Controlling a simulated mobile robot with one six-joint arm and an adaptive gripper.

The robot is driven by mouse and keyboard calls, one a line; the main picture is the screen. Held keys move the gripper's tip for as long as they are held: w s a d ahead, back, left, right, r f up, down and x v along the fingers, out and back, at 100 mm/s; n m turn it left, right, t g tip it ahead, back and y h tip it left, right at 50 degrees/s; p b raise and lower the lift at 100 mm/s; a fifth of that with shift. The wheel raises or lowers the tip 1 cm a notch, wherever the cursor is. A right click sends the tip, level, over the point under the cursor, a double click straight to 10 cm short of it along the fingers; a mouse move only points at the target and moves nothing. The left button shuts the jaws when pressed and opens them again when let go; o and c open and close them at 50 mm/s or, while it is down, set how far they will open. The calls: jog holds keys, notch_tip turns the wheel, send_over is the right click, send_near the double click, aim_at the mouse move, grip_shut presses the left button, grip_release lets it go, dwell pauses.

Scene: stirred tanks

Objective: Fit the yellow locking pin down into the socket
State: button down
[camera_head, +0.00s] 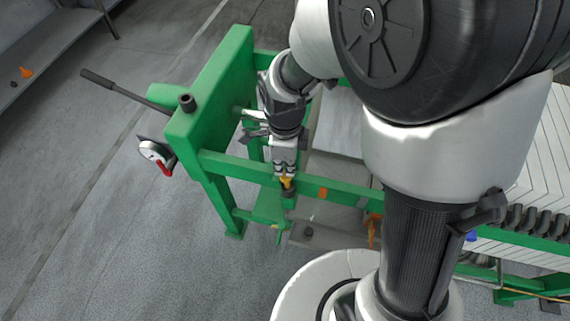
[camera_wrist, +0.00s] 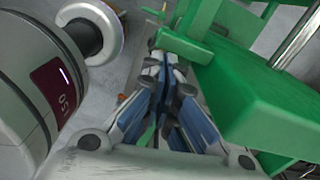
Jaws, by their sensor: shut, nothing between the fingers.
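The yellow pin (camera_head: 287,183) shows as a small yellow-orange piece at the green rail in the head view, right under my gripper. A dark collar (camera_head: 290,196) lies just below the yellow piece and looks like the socket; I cannot tell how deep the pin sits in it. My gripper (camera_head: 285,172) points down with its fingertips at or just above the yellow piece. In the wrist view my gripper (camera_wrist: 168,62) has its fingers together with nothing seen between them. The pin is not clearly visible in that view.
A green frame (camera_head: 215,90) with a long dark lever (camera_head: 125,91) and a red-handled dial (camera_head: 157,156) stands left of my gripper. A green rail (camera_head: 345,190) runs right. A pale cylinder (camera_wrist: 25,90) is close on the left in the wrist view. Open floor (camera_head: 90,220) lies left.

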jog(key=shift+w+r, duration=0.1)
jog(key=shift+r, duration=1.15)
notch_tip(320, 180, up, 11)
jog(key=shift+f, duration=0.15)
jog(key=shift+p, duration=0.3)
